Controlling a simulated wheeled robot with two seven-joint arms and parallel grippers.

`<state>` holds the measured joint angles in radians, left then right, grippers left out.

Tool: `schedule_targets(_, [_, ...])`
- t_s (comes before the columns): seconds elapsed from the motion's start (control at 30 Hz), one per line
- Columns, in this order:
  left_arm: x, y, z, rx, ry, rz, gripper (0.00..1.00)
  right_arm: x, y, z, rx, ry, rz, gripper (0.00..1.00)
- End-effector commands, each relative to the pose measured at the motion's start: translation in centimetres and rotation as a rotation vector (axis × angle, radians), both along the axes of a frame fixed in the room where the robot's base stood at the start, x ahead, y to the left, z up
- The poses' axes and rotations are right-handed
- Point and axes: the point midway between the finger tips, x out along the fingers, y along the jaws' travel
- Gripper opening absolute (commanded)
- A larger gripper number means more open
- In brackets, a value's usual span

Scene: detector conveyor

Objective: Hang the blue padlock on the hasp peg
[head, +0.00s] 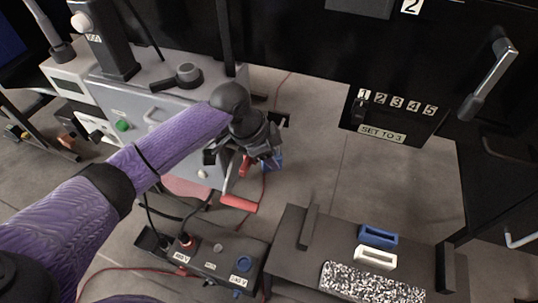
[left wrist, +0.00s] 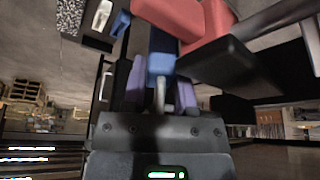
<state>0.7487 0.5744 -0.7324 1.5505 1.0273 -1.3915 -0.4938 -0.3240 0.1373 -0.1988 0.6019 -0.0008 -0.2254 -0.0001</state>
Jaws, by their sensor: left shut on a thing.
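My left gripper (head: 266,154) is shut on the blue padlock (head: 274,162), which shows only as a small blue patch below the fingers in the head view. In the left wrist view the padlock (left wrist: 160,64) is a blue block with a pale metal shackle (left wrist: 160,95) between the purple fingertips (left wrist: 161,92). A red handle (head: 239,202) is just below and left of the gripper; large red parts (left wrist: 205,58) also show close to the padlock in the left wrist view. I cannot make out the hasp peg for certain. My right gripper is out of view.
A grey cabinet (head: 140,95) with a green button stands behind my left arm. A dark control box (head: 220,262) with cables is below. A dark table (head: 290,245) at bottom right carries blue and white blocks and a speckled pad. A black panel (head: 400,117) reads "SET TO 3".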

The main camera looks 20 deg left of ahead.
Motion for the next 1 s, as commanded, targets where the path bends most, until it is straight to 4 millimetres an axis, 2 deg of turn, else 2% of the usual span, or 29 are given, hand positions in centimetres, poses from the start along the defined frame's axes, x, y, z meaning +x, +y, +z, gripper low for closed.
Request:
schedule_targets(0.43, [0.5,0.4,0.2,0.002,-0.018,0.015,0.00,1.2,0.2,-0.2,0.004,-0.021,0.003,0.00])
schedule_targets(0.47, [0.5,0.4,0.2,0.003,-0.017,0.015,0.41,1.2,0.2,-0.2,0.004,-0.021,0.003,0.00])
schedule_targets(0.63, [0.4,0.3,0.1,0.003,-0.015,0.012,0.76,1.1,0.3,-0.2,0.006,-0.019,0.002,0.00])
schedule_targets(1.0, [0.2,0.2,0.0,0.004,-0.007,0.008,0.76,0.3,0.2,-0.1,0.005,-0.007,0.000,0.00])
